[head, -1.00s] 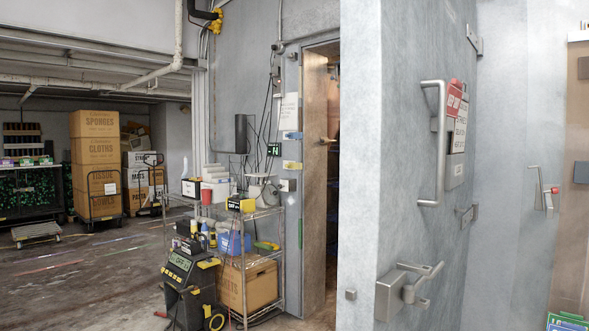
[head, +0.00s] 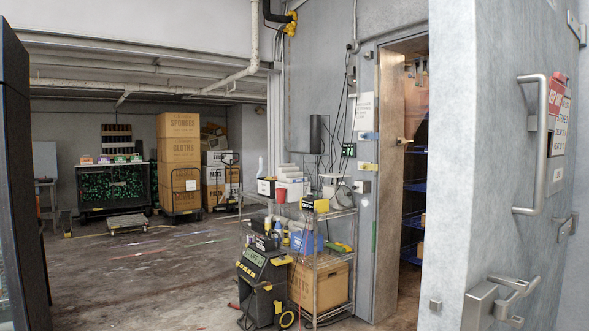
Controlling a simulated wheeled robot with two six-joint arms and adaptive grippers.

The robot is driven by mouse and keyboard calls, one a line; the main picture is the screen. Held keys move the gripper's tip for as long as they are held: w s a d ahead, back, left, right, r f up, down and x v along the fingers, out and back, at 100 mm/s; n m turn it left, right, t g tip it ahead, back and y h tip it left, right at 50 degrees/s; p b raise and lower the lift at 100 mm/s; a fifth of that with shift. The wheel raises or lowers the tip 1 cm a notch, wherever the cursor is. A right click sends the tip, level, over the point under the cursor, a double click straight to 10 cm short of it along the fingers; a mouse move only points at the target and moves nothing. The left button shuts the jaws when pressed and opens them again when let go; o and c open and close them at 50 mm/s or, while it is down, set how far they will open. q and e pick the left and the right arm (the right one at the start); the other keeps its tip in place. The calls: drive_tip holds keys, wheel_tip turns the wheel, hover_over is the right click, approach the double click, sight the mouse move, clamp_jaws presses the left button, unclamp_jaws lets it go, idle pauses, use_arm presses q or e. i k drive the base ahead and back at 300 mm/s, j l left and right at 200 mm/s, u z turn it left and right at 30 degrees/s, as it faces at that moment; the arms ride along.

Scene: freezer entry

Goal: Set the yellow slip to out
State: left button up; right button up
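A small yellow slip (head: 367,166) is on the grey wall strip just left of the freezer doorway, in the head view. A similar blue slip (head: 369,136) is above it, below a white notice (head: 364,111). The yellow piece is too small for me to read any marking or tell its setting. Neither of my grippers is in view.
A wire shelf cart (head: 323,264) with boxes and a wheeled black-and-yellow machine (head: 262,285) stand in front of the wall below the slips. The thick open freezer door (head: 453,180) with handles is at right. The floor (head: 140,270) at left is mostly clear.

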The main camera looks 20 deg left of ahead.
sight(366, 167)
drive_tip(key=i+j+u, duration=0.3)
drive_tip(key=i, duration=0.3)
drive_tip(key=i+j+u, duration=0.3)
drive_tip(key=i, duration=0.3)
drive_tip(key=i+u, duration=0.3)
drive_tip(key=i, duration=0.3)
drive_tip(key=i+z, duration=0.15)
drive_tip(key=i, duration=0.35)
drive_tip(key=i+z, duration=0.1)
drive_tip(key=i, duration=0.4)
drive_tip(key=i+z, duration=0.15)
drive_tip(key=i, duration=0.35)
drive_tip(key=i+j+z, duration=0.1)
drive_tip(key=i, duration=0.4)
drive_tip(key=i+j+z, duration=0.15)
drive_tip(key=i, duration=0.35)
drive_tip(key=i+j+z, duration=0.15)
drive_tip(key=i+j, duration=0.2)
drive_tip(key=i+j+z, duration=0.1)
drive_tip(key=i+j, duration=0.2)
drive_tip(key=i, duration=0.3)
